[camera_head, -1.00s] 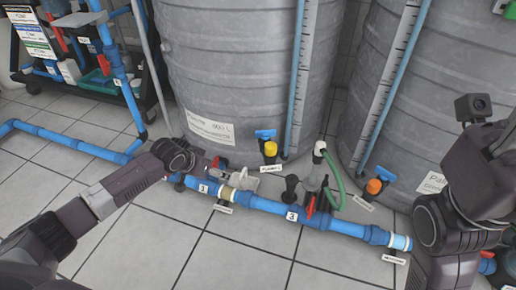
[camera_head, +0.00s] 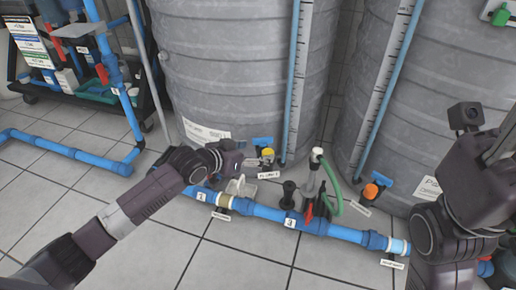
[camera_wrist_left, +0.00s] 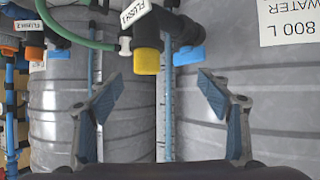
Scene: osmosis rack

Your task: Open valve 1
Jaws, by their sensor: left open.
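The pipe label "1" (camera_head: 201,197) sits on the blue pipe (camera_head: 262,211) in front of the left tank. No handle of valve 1 can be made out there; my left wrist covers that spot. My left gripper (camera_head: 247,174) is open and empty, just above the pipe and close to the tap with the yellow end (camera_head: 267,155). In the left wrist view, this yellow end (camera_wrist_left: 147,62), labelled FLUSH 1, shows beyond and slightly above the open fingers (camera_wrist_left: 160,80), apart from them. A blue handle (camera_wrist_left: 190,55) is beside it.
Two grey tanks (camera_head: 235,70) stand behind the pipe. A red-handled valve (camera_head: 308,212), a green hose (camera_head: 333,190) and an orange-ended tap (camera_head: 371,191) are to the right. My right arm's end (camera_head: 465,170) is at the right edge. Tiled floor in front is clear.

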